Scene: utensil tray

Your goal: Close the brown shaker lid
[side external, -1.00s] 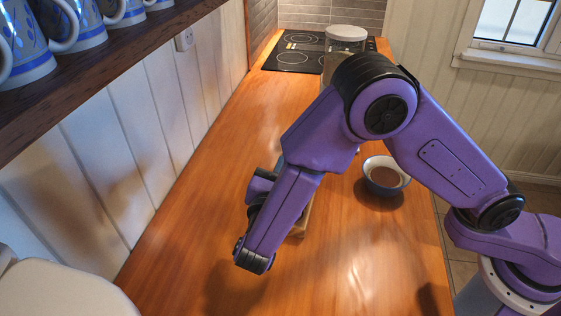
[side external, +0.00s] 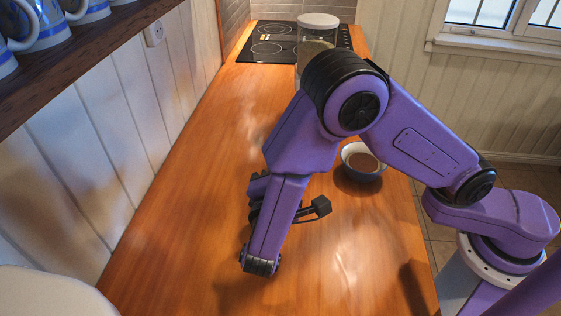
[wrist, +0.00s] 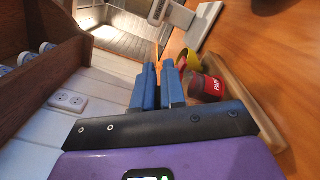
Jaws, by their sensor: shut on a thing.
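I cannot make out a brown shaker lid in either view. In the wrist view, a red and dark shaker with white lettering (wrist: 207,88) lies tilted just right of my gripper (wrist: 158,72). A yellow piece (wrist: 189,61) is close behind it. The blue fingers are close together, with only a narrow gap between them. What they hold is hidden.
A pale wooden edge (wrist: 238,88) runs along the right of the shaker. On the counter (side external: 200,200) are a bowl with brown contents (side external: 361,161) and a white-lidded jar (side external: 317,40), with a cooktop (side external: 272,45) behind. Mugs (side external: 40,25) stand on the shelf at left.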

